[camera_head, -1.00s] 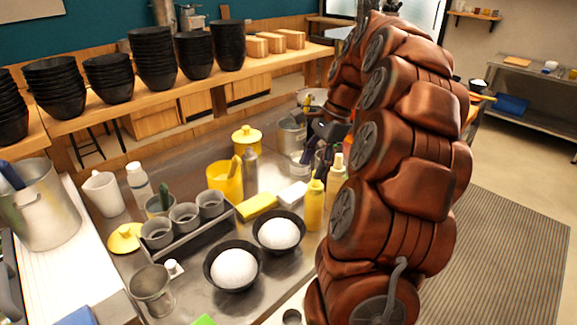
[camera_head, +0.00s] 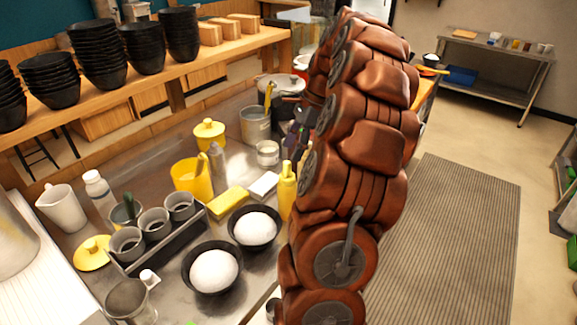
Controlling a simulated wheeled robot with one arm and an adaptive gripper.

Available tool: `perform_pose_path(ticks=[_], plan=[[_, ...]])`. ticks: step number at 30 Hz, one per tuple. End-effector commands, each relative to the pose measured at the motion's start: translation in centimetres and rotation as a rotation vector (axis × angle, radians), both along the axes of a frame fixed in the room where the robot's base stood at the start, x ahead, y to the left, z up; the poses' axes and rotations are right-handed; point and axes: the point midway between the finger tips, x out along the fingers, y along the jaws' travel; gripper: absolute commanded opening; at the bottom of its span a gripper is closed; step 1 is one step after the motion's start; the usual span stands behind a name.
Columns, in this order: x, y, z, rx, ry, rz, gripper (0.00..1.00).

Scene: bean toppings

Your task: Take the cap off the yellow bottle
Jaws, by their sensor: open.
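The yellow bottle (camera_head: 286,196) stands upright on the steel counter, beside my arm and to the right of the two bowls. Its narrow yellow top (camera_head: 286,168) is on it; whether that is a separate cap is too small to tell. My dark gripper (camera_head: 301,132) is behind and above the bottle, partly hidden by my red-brown arm. It is open, apart from the bottle's top in the picture, and I see nothing held in it.
Black bowls with white contents (camera_head: 254,228) stand left of the bottle. A yellow sponge (camera_head: 228,202), a yellow jug (camera_head: 191,178), a glass jar (camera_head: 267,153) and a metal pot (camera_head: 255,125) crowd the counter. A grey cup rack (camera_head: 166,243) is further left. Floor at right is open.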

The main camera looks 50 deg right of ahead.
Motion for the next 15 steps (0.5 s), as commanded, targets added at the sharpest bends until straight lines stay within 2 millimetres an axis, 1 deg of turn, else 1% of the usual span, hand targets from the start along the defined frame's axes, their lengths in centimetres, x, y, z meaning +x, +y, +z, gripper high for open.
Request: perform_pose_path(ticks=[5,14,15], plan=[[-0.1,0.3,-0.4,0.001,0.000,-0.002,0.55],[-0.1,1.6,-2.3,0.003,0.003,-0.002,0.55],[0.0,1.8,-2.8,0.003,0.003,-0.003,0.55]])
